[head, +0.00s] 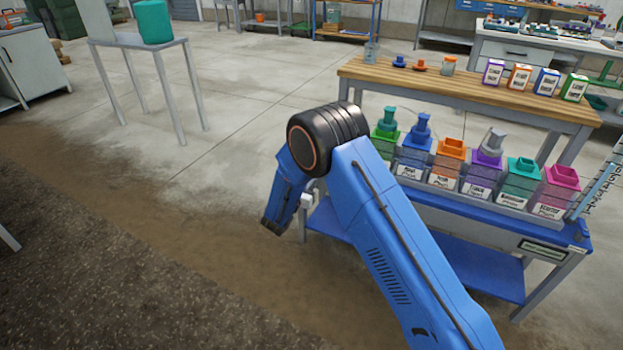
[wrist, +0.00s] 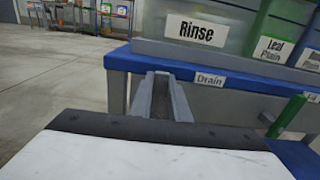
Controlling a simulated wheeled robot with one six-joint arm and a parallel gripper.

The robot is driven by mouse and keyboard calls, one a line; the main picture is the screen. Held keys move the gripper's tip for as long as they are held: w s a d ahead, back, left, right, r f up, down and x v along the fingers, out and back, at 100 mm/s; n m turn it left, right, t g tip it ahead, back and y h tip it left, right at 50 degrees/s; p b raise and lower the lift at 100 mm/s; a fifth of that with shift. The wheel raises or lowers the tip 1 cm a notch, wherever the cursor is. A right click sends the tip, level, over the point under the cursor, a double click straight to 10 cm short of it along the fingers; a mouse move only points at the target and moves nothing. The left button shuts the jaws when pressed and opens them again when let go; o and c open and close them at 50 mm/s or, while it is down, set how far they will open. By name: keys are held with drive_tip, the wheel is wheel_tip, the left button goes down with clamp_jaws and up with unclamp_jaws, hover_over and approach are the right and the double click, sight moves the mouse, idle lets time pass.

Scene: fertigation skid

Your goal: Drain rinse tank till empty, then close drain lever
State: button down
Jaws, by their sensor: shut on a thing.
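The rinse tank (wrist: 195,32), a clear grey box with a "Rinse" label, stands on the blue bench edge in the wrist view. Its water level cannot be told. In the head view my arm hides it. The "Drain" label (wrist: 210,79) is on the bench edge below it. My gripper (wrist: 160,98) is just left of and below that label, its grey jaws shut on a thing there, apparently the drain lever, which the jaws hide. A green lever (wrist: 285,117) sits farther right, by a partly cut-off label.
Several coloured tanks with bottles stand on the blue-topped bench (head: 500,222) in the head view. A wooden table (head: 450,82) with labelled boxes is behind. A grey stand (head: 140,40) with a teal container (head: 153,21) is at left. The floor between is clear.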

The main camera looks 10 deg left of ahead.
drive_tip(key=shift+s+f, duration=0.1)
drive_tip(key=c, duration=1.7)
unclamp_jaws()
drive_tip(key=v, duration=1.7)
drive_tip(key=shift+s+a, duration=0.1)
drive_tip(key=shift+s, duration=0.05)
